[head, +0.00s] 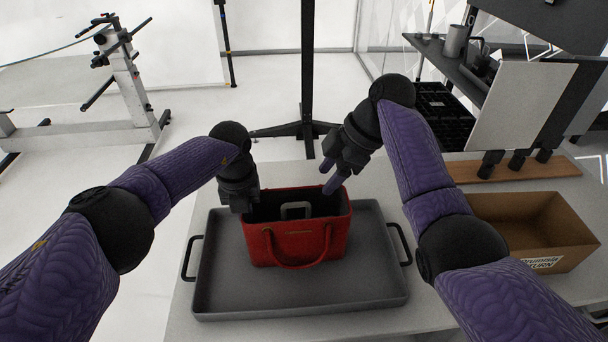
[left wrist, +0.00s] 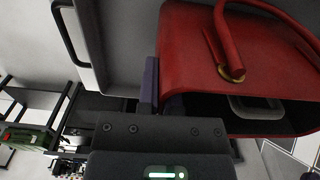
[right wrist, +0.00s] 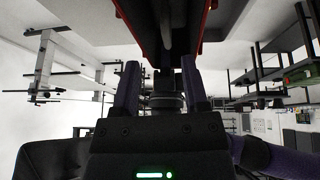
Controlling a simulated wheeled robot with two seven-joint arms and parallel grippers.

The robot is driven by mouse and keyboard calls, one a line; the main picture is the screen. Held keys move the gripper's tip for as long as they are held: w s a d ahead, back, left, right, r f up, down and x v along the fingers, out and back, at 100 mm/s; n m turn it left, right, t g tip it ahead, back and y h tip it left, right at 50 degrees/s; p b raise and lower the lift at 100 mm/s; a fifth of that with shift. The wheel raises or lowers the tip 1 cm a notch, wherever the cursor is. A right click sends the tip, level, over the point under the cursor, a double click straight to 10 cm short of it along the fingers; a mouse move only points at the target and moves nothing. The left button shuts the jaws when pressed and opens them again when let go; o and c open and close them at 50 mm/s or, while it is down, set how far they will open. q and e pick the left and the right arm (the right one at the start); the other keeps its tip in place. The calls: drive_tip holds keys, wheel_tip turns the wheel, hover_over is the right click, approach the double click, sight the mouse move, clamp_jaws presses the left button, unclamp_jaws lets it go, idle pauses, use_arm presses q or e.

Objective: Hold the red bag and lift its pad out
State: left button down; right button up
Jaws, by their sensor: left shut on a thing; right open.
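The red bag (head: 300,240) stands upright on a grey tray (head: 300,305), its top open and its front handle hanging down. Inside, a grey loop-shaped pad handle (head: 295,208) shows; it also shows in the left wrist view (left wrist: 256,110). The rest of the pad is hidden in the dark interior. My left gripper (head: 243,208) is shut on the bag's left side wall, near the rim; its finger shows against the red wall in the left wrist view (left wrist: 150,85). My right gripper (head: 331,177) is open and empty, above the bag's back right rim.
A cardboard box (head: 530,235) stands on the table to the right of the tray. The tray has black handles (head: 400,244) at both sides. A wooden board (head: 510,170) with dark stands lies at the back right.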

sight(303, 203)
drive_tip(key=shift+n+t+h, duration=0.3)
drive_tip(key=shift+n+t, duration=0.1)
drive_tip(key=shift+t, duration=0.2)
drive_tip(key=x, duration=0.3)
drive_tip(key=s+a+x, duration=0.1)
drive_tip(key=x, duration=0.4)
drive_tip(key=shift+s+a+f, duration=0.15)
drive_tip(key=shift+s+a, duration=0.1)
drive_tip(key=shift+a, duration=0.1)
drive_tip(key=shift+c, duration=0.2)
clamp_jaws()
